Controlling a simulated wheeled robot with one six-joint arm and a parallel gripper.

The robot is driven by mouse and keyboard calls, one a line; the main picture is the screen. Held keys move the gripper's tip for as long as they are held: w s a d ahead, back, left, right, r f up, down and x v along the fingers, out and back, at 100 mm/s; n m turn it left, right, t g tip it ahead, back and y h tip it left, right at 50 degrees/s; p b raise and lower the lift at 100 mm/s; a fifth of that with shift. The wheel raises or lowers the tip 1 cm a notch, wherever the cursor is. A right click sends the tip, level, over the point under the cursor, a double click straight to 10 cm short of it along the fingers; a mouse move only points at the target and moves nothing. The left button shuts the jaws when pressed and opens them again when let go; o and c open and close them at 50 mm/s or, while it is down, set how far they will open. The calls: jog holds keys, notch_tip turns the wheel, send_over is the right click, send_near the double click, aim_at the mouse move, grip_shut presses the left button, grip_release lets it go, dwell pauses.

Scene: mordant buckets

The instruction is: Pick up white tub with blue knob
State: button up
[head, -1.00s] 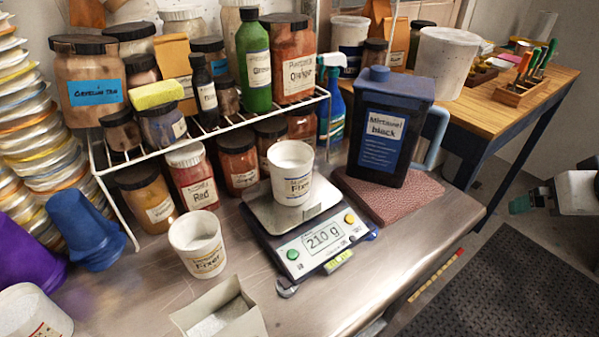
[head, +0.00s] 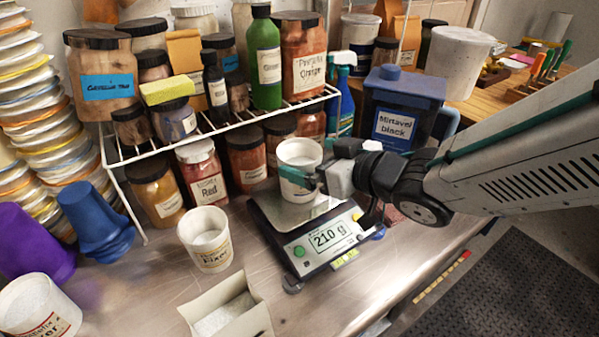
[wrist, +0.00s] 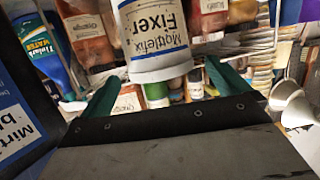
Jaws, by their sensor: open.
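A white tub (head: 298,160) labelled Fixer stands upright on the scale (head: 318,238), which reads 210 g. I see no blue knob on it. My gripper (head: 316,172) is at the right side of the tub on the scale, open. In the wrist view, that tub (wrist: 156,40) appears upside down between and just beyond the teal fingers. Whether they touch it, I cannot tell.
Another white Fixer tub (head: 206,240) stands left of the scale. A third white tub (head: 38,305) is at the lower left. An open box (head: 228,310) lies in front. A wire rack (head: 222,130) with several jars stands close behind the scale.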

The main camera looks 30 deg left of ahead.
aim_at(286, 152)
jog(key=x, duration=0.4)
jog(key=shift+a+f, duration=0.15)
jog(key=shift+f, duration=0.1)
jog(key=shift+c, duration=0.3)
jog(key=c, duration=1.1)
jog(key=shift+r, duration=0.1)
jog(key=shift+c, duration=0.2)
